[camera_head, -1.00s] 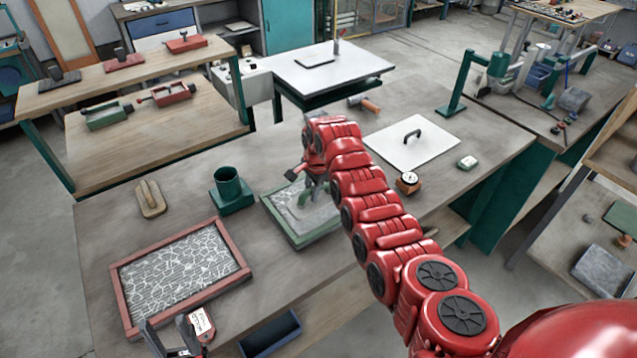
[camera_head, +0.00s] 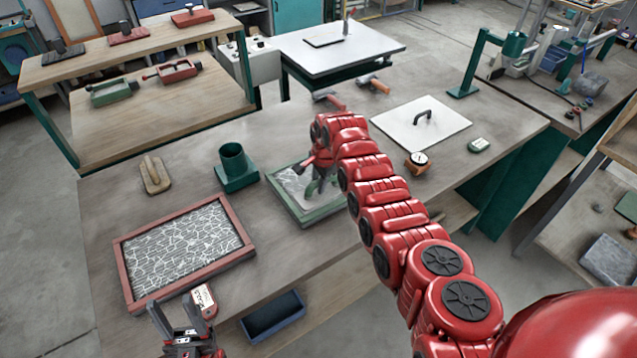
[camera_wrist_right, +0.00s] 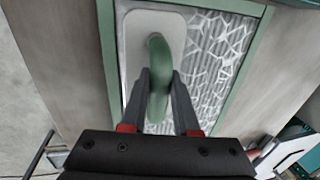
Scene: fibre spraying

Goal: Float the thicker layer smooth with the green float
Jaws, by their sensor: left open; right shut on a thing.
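The green float shows in the right wrist view as a green handle (camera_wrist_right: 159,80) on a pale grey plate (camera_wrist_right: 135,30). My right gripper (camera_wrist_right: 160,100) is shut on the handle. The plate lies over the left part of the panel in the green frame (camera_wrist_right: 245,75); whether it touches cannot be told. White cracked lines and ridges show on the grey layer (camera_wrist_right: 212,60) right of the plate. In the head view my right gripper (camera_head: 318,178) is over this green-framed panel (camera_head: 305,216), hiding part of it. My left gripper (camera_head: 185,325) is open at the bottom left.
A red-framed panel (camera_head: 127,262) with a white-veined grey layer lies at the left. A wooden float (camera_head: 155,175), a green cup (camera_head: 235,165), a white board with a handle (camera_head: 420,122) and a round gauge (camera_head: 418,160) stand on the table. A blue bin (camera_head: 272,318) is below its front edge.

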